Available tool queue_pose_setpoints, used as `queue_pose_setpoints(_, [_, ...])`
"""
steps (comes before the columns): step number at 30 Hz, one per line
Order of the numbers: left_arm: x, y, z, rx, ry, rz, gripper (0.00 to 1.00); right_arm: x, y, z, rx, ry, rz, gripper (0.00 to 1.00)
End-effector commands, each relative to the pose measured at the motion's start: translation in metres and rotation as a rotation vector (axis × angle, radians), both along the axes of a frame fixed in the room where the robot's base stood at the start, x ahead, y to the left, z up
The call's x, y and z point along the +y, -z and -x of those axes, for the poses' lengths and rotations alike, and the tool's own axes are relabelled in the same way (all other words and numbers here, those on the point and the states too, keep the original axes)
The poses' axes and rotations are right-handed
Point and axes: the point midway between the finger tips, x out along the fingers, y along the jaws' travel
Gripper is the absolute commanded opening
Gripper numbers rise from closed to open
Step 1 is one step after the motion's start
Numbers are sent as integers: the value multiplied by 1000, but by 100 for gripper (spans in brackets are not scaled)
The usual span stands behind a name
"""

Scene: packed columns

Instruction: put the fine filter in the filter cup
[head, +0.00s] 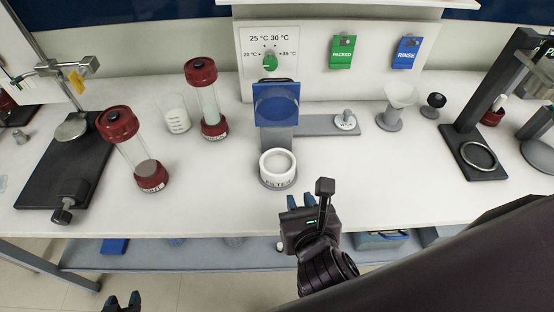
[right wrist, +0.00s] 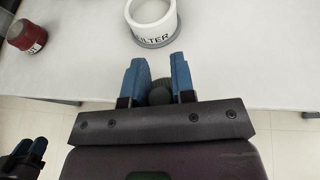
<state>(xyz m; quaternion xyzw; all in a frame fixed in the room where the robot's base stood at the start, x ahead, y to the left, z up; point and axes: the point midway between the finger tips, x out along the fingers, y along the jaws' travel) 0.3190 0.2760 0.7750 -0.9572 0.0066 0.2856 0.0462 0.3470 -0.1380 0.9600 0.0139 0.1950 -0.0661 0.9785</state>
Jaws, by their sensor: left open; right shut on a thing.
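The filter cup (head: 277,178) is a short white ring labelled FILTER on a grey base, standing at the front middle of the bench. It also shows at the top of the right wrist view (right wrist: 153,35); no filter shows inside it. My right gripper (head: 301,203) is in front of the cup, apart from it. In the right wrist view its blue fingers are shut on a small dark grey rounded thing (right wrist: 160,93), which looks like the fine filter but is largely hidden. My left gripper (head: 122,302) is open and low at the bottom left, off the bench.
Two red-capped columns (head: 207,105) (head: 150,175) and a white beaker (head: 174,114) stand left. A blue panel (head: 276,104) rises behind the cup. A funnel (head: 399,95), a dark knob (head: 435,101) and a ring stand (head: 478,157) are right. The bench front is clear.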

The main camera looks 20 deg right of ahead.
Motion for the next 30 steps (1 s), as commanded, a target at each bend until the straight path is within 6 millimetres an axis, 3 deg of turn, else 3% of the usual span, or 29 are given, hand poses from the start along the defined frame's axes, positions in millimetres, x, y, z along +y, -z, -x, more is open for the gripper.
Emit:
queue_pose_setpoints(4, [0,4,-1,1,1,1,43,12,2,14,0,-20,0,0])
queue_pose_setpoints(8, [0,3,-1,0,1,1,43,14,1,10,-4,-24,1,0])
queue_pose_setpoints(24, [0,8,2,6,-1,0,43,4,2,-88,-4,-25,0,0])
queue_pose_setpoints(30, [0,14,5,15,-2,0,43,0,2,-114,-2,-24,2,0])
